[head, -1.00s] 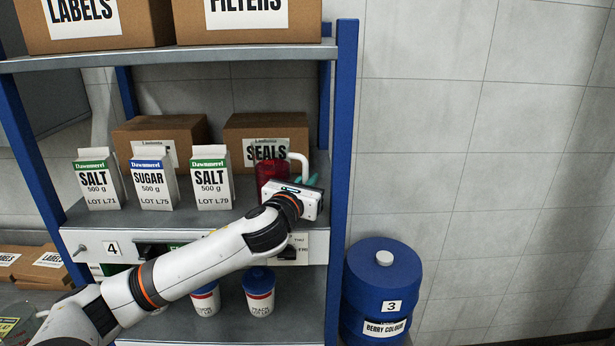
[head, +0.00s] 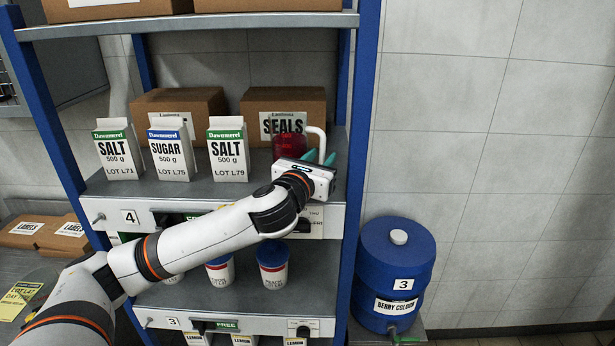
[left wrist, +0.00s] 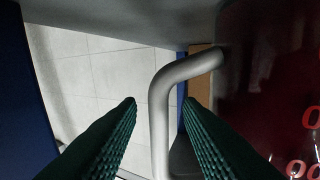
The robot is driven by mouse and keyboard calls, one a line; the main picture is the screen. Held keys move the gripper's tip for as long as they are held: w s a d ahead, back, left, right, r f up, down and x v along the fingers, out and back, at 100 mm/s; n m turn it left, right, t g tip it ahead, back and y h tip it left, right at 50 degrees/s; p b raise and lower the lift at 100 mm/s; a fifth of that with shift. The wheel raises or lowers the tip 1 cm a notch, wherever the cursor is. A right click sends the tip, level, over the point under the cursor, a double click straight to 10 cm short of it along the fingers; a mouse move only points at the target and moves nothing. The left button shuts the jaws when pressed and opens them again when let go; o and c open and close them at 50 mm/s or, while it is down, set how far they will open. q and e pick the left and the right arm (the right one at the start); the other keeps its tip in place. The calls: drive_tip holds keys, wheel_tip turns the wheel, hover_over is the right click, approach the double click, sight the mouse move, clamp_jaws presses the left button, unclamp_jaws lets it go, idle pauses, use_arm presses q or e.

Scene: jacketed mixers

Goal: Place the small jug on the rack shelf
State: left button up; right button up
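The small jug (head: 290,148) is dark red and see-through, with a pale handle (head: 318,140) on its right side. It appears upright at the right end of the rack shelf (head: 200,180) marked 4, by the SEALS box. My left gripper (head: 322,157) is at the handle side and partly covers the jug's lower part. In the left wrist view, the open fingers (left wrist: 160,125) stand either side of the grey handle (left wrist: 158,110), with gaps on both sides. The jug's red body (left wrist: 270,80) fills the right of that view. My right gripper is not in view.
Two SALT cartons (head: 115,150) (head: 229,148) and a SUGAR carton (head: 172,152) stand left on the shelf, before brown boxes (head: 285,105). A blue rack post (head: 358,150) rises close right of the gripper. A blue drum (head: 395,270) stands right of the rack.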

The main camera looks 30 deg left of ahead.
use_arm(q)
drive_tip(key=s+d+b, duration=0.1)
drive_tip(key=s+b, duration=0.1)
drive_tip(key=s, duration=0.7)
drive_tip(key=shift+s+d+b, duration=0.2)
drive_tip(key=shift+b, duration=0.1)
